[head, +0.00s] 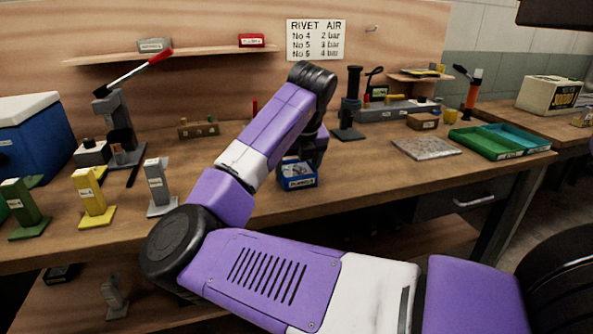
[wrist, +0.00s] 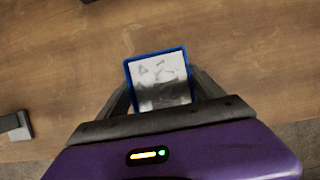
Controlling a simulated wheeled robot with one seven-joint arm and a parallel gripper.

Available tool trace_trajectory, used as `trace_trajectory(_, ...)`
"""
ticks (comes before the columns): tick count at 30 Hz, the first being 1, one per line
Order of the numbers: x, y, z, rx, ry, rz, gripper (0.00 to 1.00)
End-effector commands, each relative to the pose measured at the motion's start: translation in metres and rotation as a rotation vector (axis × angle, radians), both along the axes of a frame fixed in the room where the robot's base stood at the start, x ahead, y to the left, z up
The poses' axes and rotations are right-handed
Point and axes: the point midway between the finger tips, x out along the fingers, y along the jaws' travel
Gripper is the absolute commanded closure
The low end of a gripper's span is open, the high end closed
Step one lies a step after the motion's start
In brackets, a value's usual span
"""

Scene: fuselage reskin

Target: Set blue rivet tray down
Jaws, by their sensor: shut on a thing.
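The blue rivet tray (head: 298,181) is a small open box with a white label on its front, seen over the front part of the bench in the head view. In the wrist view the tray (wrist: 186,72) shows its blue rim and several pale, shiny pieces inside. My gripper (wrist: 162,98) has a finger on each side of the tray and is shut on it. The tray looks about level. I cannot tell whether its bottom touches the bench. In the head view my arm hides part of the fingers.
The wooden bench (head: 360,185) is clear around the tray. A grey stand (head: 157,183) and yellow stand (head: 92,195) are on the left. A grey slab (head: 425,148) and green tray (head: 487,143) lie to the right. A dark stand (head: 347,118) is behind.

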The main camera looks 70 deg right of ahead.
Motion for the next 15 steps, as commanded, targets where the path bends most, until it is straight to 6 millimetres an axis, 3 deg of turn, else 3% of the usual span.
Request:
trace_trajectory(9,0.0002,-0.0001,-0.0013,-0.001,-0.001,0.0,0.73)
trace_trajectory(10,0.0002,-0.0001,-0.001,-0.001,-0.001,0.0,0.17)
trace_trajectory(12,0.0002,-0.0001,-0.0009,-0.001,-0.001,0.0,0.03)
trace_trajectory(15,0.0002,-0.0001,-0.0009,-0.001,-0.001,0.0,0.01)
